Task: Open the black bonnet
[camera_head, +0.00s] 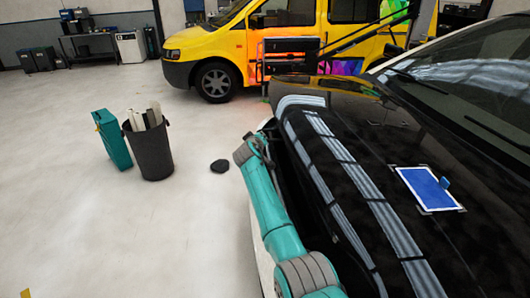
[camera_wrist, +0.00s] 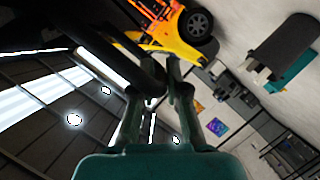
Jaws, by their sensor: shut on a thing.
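The black bonnet (camera_head: 365,160) fills the right side of the head view, with long light reflections across it. A dark gap runs along its left edge, beside my teal arm. In the wrist view, my gripper (camera_wrist: 155,88) has its two fingers around a dark edge of the bonnet (camera_wrist: 110,45), and is shut on it. The exact contact is dark and hard to make out. In the head view, my gripper is hidden behind the arm and bonnet edge.
A blue panel (camera_head: 430,188) lies on the bonnet. A yellow van (camera_head: 220,45) stands behind. A black bin (camera_head: 150,152) with rolls, a teal box (camera_head: 113,140) and a dark object (camera_head: 220,166) stand on the floor at left.

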